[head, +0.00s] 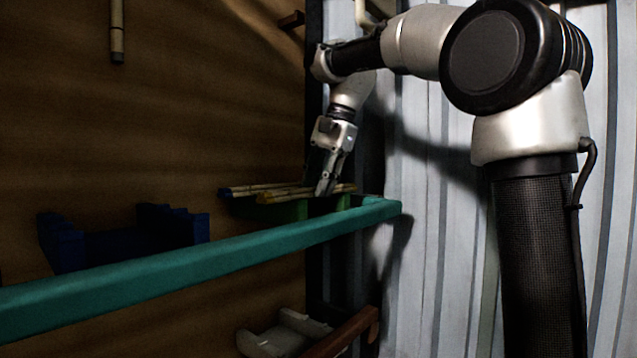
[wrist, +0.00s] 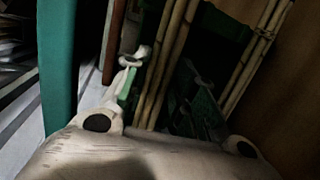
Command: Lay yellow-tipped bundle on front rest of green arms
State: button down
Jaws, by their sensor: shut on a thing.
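The yellow-tipped bundle (head: 290,196) of pale rods lies level across the front of the green arms (head: 292,211) in the head view. My gripper (head: 326,188) is shut on it, right of its middle, pointing down. Whether the bundle bears on the front rest or hangs just above it, I cannot tell. In the wrist view the held bundle (wrist: 165,65) runs beside a gripper finger, with dark green parts of the arms (wrist: 192,98) to its right. Its yellow tip is not visible there.
A blue-tipped bundle (head: 240,190) lies behind, nearer the brown wall (head: 180,100). A teal rail (head: 210,256) runs in front. Empty blue arms (head: 68,245) stand left, pale grey arms (head: 280,335) below. A rod (head: 117,40) hangs upper left.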

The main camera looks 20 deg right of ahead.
jog(key=c, duration=1.1)
grip_release()
jog(key=shift+c, duration=0.2)
jog(key=shift+r, duration=0.2)
jog(key=shift+v, duration=1.2)
jog(key=s+d, duration=0.1)
jog(key=d, duration=0.2)
jog(key=s+d, duration=0.2)
jog(key=d, duration=0.2)
jog(key=s+d, duration=0.1)
jog(key=d, duration=0.3)
jog(key=shift+s+d+r, duration=0.15)
jog(key=shift+s+r, duration=0.05)
jog(key=shift+s, duration=0.1)
